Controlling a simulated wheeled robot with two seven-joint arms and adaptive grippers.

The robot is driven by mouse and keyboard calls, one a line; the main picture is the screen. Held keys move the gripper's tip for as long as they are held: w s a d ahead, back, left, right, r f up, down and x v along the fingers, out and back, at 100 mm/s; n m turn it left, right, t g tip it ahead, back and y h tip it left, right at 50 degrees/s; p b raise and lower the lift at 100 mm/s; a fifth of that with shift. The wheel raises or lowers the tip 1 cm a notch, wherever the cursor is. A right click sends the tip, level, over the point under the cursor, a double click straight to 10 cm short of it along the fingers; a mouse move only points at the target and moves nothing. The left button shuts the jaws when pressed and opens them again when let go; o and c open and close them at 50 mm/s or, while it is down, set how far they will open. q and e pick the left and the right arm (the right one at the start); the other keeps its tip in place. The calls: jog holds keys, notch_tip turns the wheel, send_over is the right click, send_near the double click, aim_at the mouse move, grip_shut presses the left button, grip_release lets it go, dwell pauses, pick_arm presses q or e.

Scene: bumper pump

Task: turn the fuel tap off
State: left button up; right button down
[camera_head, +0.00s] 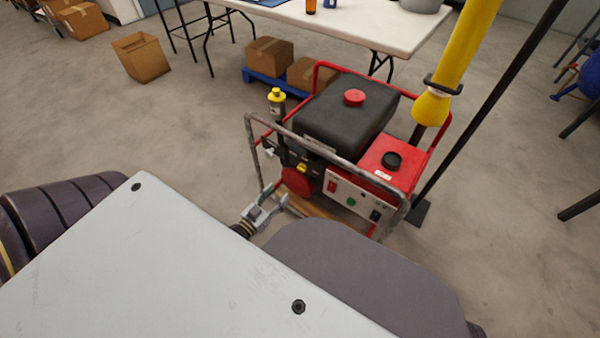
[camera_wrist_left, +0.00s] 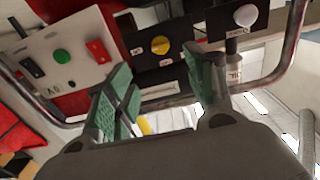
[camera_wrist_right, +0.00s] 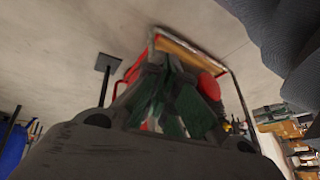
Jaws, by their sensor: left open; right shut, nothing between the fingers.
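The red-framed machine (camera_head: 345,84) stands on the floor ahead. A yellow knob (camera_head: 302,167) sits on its near side, left of the white switch panel; it looks like the fuel tap. In the left wrist view the knob (camera_wrist_left: 160,45) is on a black plate, fully visible. My left gripper (camera_head: 275,199) is open and empty, low by the frame's near side. In its wrist view the fingers (camera_wrist_left: 162,72) stand either side of the knob's line, apart from it. My right gripper (camera_wrist_right: 170,68) is shut and empty, facing the machine; it is hidden in the head view.
A grey tube bar (camera_head: 325,147) of the frame crosses in front of the machine's near side. The switch panel (camera_wrist_left: 62,70) has red and green controls. A yellow hose (camera_head: 455,60) hangs at right. A white table (camera_head: 345,22) stands behind.

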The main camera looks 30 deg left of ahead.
aim_at(302, 168)
pick_arm(q)
jog(key=shift+w, duration=0.15)
pick_arm(e)
jog(key=shift+f, duration=0.1)
pick_arm(q)
jog(key=w+d+b, duration=0.1)
jog(key=w+b, duration=0.3)
jog(key=w, duration=0.9)
jog(key=shift+w+b, duration=0.2)
jog(key=shift+b, duration=0.1)
pick_arm(e)
notch_tip(302, 168, down, 8)
jog(key=a+t+y, duration=0.1)
jog(key=shift+a+m+t, duration=0.25)
jog(key=shift+m+t, duration=0.05)
jog(key=shift+m, duration=0.1)
jog(key=shift+w, duration=0.1)
pick_arm(q)
jog(key=c, duration=1)
pick_arm(e)
jog(key=shift+w+a, duration=0.1)
jog(key=shift+w, duration=0.25)
